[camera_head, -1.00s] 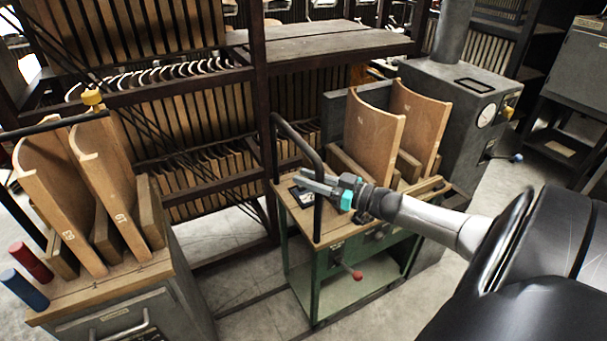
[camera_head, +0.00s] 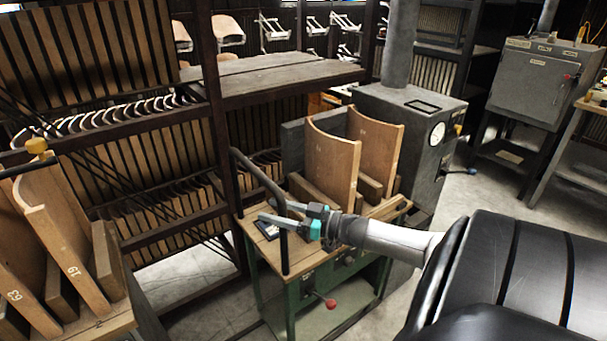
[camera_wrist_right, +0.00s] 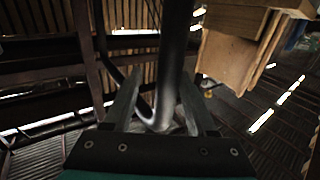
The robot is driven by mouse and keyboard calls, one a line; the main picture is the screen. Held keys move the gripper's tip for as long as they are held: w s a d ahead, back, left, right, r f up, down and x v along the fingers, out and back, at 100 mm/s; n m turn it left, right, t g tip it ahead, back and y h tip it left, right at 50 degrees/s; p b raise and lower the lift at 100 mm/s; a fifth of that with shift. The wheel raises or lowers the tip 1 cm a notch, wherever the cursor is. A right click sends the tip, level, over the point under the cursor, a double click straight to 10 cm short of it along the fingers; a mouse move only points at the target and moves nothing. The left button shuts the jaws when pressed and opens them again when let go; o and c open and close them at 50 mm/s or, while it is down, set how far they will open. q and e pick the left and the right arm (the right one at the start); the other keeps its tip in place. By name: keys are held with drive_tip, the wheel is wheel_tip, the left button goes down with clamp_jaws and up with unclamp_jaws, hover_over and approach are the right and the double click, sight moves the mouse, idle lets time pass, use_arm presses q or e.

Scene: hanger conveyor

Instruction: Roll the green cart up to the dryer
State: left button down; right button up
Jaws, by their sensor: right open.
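The green cart (camera_head: 295,288) stands near the picture's middle in the head view, with a wooden top, a red-knobbed lever and two curved wooden panels (camera_head: 330,160) upright on it. Its bent black handle (camera_head: 262,172) rises at its left end. My right gripper (camera_head: 274,212) is at the handle, its jaws open. In the right wrist view the dark handle bar (camera_wrist_right: 175,60) runs between the two fingers; contact cannot be told. A grey machine with a round gauge (camera_head: 418,150) stands just behind the cart. Which unit is the dryer cannot be told. My left gripper is out of view.
A dark rack (camera_head: 212,130) of wooden slats stands behind and left of the cart. Another station with curved panels (camera_head: 62,240) stands at front left. A grey cabinet on a stand (camera_head: 530,85) is at back right, with open floor before it.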

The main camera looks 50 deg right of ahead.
drive_tip(key=p+v, duration=0.2)
drive_tip(key=v, duration=1.2)
drive_tip(key=shift+s+p, duration=0.3)
drive_tip(key=shift+s, duration=0.05)
drive_tip(key=shift+d, duration=0.15)
drive_tip(key=s+a+f+m+g+h, duration=0.25)
drive_tip(key=s+f+h, duration=0.2)
drive_tip(key=f, duration=0.85)
drive_tip(key=s+a+f+m+g+h, duration=0.1)
drive_tip(key=s+a+f+g+h, duration=0.25)
drive_tip(key=f, duration=0.95)
drive_tip(key=s+a+f+n+g, duration=0.1)
drive_tip(key=s+a+f+g, duration=0.2)
drive_tip(key=s+a+f, duration=0.2)
drive_tip(key=s+a+f+g+y, duration=0.1)
drive_tip(key=s+a+f+g, duration=0.2)
drive_tip(key=a, duration=0.7)
drive_tip(key=s+a+f+n+g+y, duration=0.1)
drive_tip(key=s+a+f+g, duration=0.3)
drive_tip(key=s+a+f, duration=0.3)
drive_tip(key=s+a, duration=0.1)
drive_tip(key=s, duration=0.2)
drive_tip(key=shift+s+a+n, duration=0.2)
drive_tip(key=shift+a+n, duration=0.05)
drive_tip(key=shift+n, duration=0.1)
